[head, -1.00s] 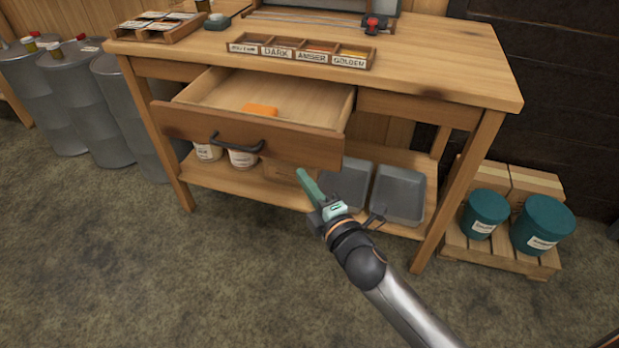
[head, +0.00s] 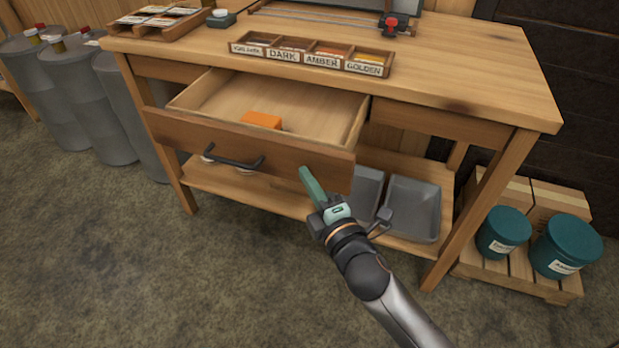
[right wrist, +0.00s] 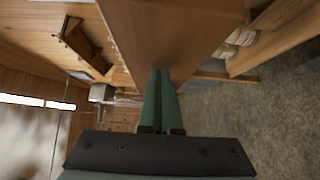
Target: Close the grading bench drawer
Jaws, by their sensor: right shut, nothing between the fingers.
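The grading bench drawer (head: 245,147) is pulled open below the bench top, with a dark bar handle (head: 232,160) on its front. An orange item (head: 261,120) lies inside it. My right gripper (head: 308,177) is shut and empty, with its green fingertips at the right part of the drawer front. In the right wrist view the shut fingers (right wrist: 160,80) point at the wooden drawer front (right wrist: 170,35); the tips look very near or touching, and I cannot tell which. My left gripper is not in view.
The wooden bench (head: 480,85) carries a grade-label tray (head: 312,58). Grey bins (head: 412,208) stand on its lower shelf. Teal tubs (head: 503,232) on a pallet stand at the right, metal drums (head: 85,95) at the left. The floor in front is clear.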

